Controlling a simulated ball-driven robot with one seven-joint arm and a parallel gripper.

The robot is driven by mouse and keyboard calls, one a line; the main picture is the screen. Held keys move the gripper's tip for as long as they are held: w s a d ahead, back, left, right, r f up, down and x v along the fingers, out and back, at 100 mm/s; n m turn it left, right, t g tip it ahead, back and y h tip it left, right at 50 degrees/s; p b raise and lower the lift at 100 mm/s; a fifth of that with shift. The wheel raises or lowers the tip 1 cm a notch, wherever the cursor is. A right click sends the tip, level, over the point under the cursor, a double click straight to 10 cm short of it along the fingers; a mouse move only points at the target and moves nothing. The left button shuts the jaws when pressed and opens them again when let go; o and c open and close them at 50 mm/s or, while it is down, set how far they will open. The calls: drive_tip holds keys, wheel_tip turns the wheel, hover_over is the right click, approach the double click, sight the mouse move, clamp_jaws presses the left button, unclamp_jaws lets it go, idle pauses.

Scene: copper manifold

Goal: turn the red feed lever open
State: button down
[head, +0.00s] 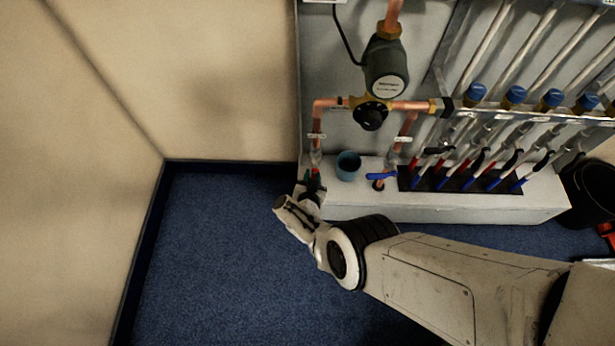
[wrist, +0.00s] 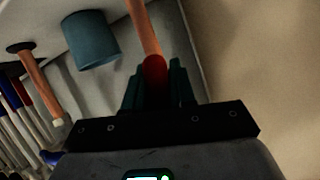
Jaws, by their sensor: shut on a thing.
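The red feed lever (wrist: 154,72) shows in the wrist view as a rounded red end between the two dark fingers of my gripper (wrist: 156,85). My gripper is shut on it, in front of a copper pipe (wrist: 143,25). In the head view my gripper (head: 313,184) is at the foot of the left copper pipe (head: 316,125), at the left end of the white ledge. There a small red part of the lever (head: 315,171) shows just above the fingers; the rest is hidden by my gripper and wrist.
A blue-grey cup (head: 348,165) stands on the white ledge (head: 450,207) just right of my gripper. A blue lever (head: 381,176) is further right, then a row of red and blue pipes (head: 470,170). The blue floor (head: 215,250) to the left is clear.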

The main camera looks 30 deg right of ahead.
drive_tip(key=shift+s+d+f+n+g+h+b, duration=0.1)
drive_tip(key=shift+s+d+n+g+h+b, duration=0.3)
drive_tip(key=shift+n, duration=0.3)
drive_tip(key=shift+d, duration=0.15)
drive_tip(key=c, duration=1)
unclamp_jaws()
drive_tip(key=shift+c, duration=0.2)
drive_tip(key=p+v, duration=0.7)
drive_tip(key=v, duration=0.3)
drive_tip(key=shift+s+a, duration=0.25)
drive_tip(key=shift+a, duration=0.1)
